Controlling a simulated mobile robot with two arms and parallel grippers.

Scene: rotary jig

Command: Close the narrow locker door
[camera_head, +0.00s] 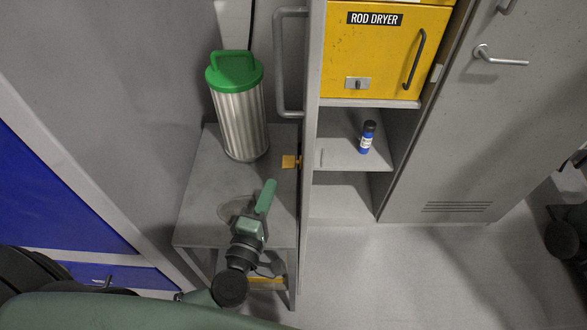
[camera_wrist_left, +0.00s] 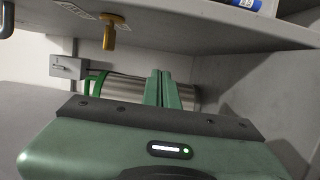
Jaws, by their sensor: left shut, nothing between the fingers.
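The narrow locker door (camera_head: 313,130) stands open, seen nearly edge-on in the head view. Its long grey bar handle (camera_head: 280,62) is on its left side, and a small yellow piece (camera_head: 290,161) sticks out lower down. My left gripper (camera_head: 268,190) is left of the door and apart from it, over a small grey table. Its green fingers are closed together and empty. In the left wrist view the fingers (camera_wrist_left: 163,88) point up the picture, with a yellow piece (camera_wrist_left: 109,32) on a grey panel above them.
A ribbed metal canister (camera_head: 240,120) with a green lid stands on the grey table (camera_head: 195,215). The open locker holds a yellow ROD DRYER box (camera_head: 370,55) and a blue bottle (camera_head: 367,138) on a shelf. A wider door (camera_head: 480,130) is at right. Floor in front is clear.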

